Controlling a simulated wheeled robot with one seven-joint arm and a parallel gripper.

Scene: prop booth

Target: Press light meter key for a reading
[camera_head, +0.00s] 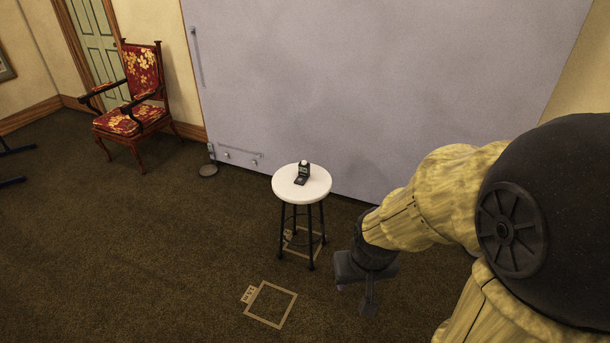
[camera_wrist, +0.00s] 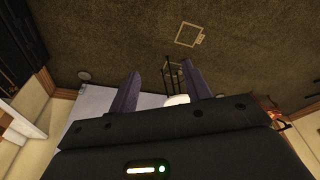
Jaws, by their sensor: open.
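A small black light meter (camera_head: 302,174) with a pale dome on top stands on a round white stool (camera_head: 286,184) with dark legs. Its key is too small to make out. My gripper (camera_head: 368,302) hangs in front of the stool and to its right in the head view, apart from it, pointing down. In the wrist view my gripper (camera_wrist: 160,88) shows two dark fingers spread apart with nothing held between them. The stool (camera_wrist: 178,99) is partly hidden behind my gripper there, and I cannot make out the meter in that view.
A large pale grey backdrop (camera_head: 370,80) stands behind the stool. A red floral armchair (camera_head: 135,105) is at the back left. A tape square (camera_head: 271,304) marks the carpet in front of the stool, also in the wrist view (camera_wrist: 189,34). The carpet left of the stool is largely clear.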

